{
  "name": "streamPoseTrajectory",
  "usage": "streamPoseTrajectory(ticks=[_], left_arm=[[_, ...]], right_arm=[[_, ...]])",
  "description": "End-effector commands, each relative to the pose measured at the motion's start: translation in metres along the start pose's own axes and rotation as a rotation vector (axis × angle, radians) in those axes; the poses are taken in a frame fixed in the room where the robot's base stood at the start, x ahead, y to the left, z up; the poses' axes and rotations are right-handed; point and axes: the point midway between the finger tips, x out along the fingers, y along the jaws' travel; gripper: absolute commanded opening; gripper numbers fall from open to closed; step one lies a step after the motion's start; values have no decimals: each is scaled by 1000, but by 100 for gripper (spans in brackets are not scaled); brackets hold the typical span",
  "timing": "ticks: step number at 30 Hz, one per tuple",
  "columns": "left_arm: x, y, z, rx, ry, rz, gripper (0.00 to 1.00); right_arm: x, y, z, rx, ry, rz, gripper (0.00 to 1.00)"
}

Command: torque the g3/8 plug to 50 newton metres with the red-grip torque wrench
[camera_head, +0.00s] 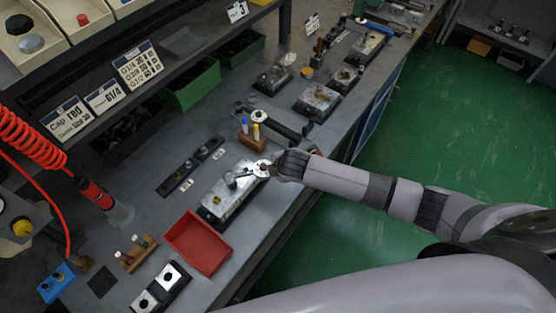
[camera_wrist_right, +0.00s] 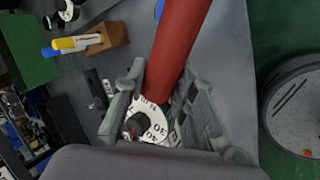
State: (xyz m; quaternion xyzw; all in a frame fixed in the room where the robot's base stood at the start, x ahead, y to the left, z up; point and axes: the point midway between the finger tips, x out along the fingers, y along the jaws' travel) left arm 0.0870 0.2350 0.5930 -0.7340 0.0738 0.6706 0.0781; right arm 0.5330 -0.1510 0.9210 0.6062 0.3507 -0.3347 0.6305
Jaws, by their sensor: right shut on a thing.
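In the head view my right gripper (camera_head: 267,169) is over the near workbench, at the far end of a metal valve block (camera_head: 217,202). It also shows in the wrist view (camera_wrist_right: 164,92), shut on the red-grip torque wrench (camera_wrist_right: 181,38). The red grip runs up out of the picture from between the fingers. A white dial (camera_wrist_right: 156,122) with 30 and 40 on it shows between the fingers, partly hidden by them. A grey round-headed part (camera_head: 230,179) shows at the block. I cannot pick out the g3/8 plug or tell whether the wrench touches it. My left gripper is not in view.
A red tray (camera_head: 199,243) lies close to the block. A wooden pen holder (camera_head: 252,140) stands beyond it. Other blocks (camera_head: 318,101) sit farther along the bench. A shelf with bins and size signs (camera_head: 138,63) borders the left. Green floor is clear on the right.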

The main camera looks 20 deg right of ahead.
Motion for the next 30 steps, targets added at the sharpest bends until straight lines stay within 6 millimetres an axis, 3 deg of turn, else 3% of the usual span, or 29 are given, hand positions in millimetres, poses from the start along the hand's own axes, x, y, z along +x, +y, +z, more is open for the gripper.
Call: streamPoseTrajectory(ticks=[6,19,30], left_arm=[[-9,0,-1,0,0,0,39],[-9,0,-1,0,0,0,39],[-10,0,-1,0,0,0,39]], right_arm=[[-6,-6,-2,47,-24,-1,0],[-6,-8,-3,58,-31,-2,0],[-14,-23,-7,149,-86,-5,0]])
